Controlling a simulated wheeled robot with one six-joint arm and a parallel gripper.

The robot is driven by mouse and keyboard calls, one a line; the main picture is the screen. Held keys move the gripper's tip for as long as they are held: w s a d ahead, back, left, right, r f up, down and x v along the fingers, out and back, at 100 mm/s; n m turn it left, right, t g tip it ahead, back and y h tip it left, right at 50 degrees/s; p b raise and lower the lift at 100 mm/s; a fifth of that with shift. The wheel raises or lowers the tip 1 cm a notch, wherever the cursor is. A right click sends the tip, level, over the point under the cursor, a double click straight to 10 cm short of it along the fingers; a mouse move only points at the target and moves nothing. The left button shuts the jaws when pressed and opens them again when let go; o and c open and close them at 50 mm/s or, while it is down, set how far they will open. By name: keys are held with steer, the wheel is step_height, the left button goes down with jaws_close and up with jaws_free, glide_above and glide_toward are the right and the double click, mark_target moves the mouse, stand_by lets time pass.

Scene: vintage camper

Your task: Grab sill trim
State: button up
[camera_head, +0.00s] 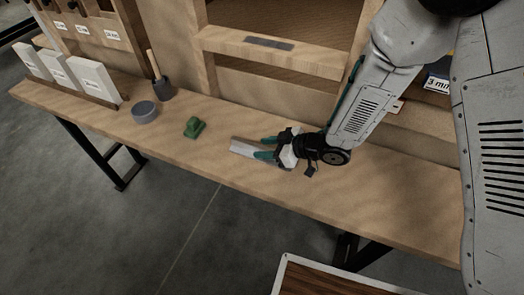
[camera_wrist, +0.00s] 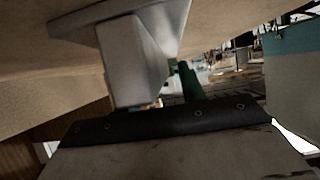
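A pale grey flat strip (camera_head: 243,147), which looks like the sill trim, lies at the bench top near the middle. My gripper (camera_head: 264,147) reaches it from the right, low over the bench. Its two teal fingers are apart, one on each side of the strip. In the wrist view a grey angled metal piece (camera_wrist: 125,60), seemingly the same trim, is close to the lens. Contact on the other side is hidden.
A green block (camera_head: 194,127), a grey round tin (camera_head: 145,111) and a dark cup with a wooden handle (camera_head: 163,89) stand left on the bench (camera_head: 330,185). White boxes (camera_head: 92,78) stand farther left. A wooden frame with another grey strip (camera_head: 269,43) rises behind.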

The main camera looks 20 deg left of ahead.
jaws_close()
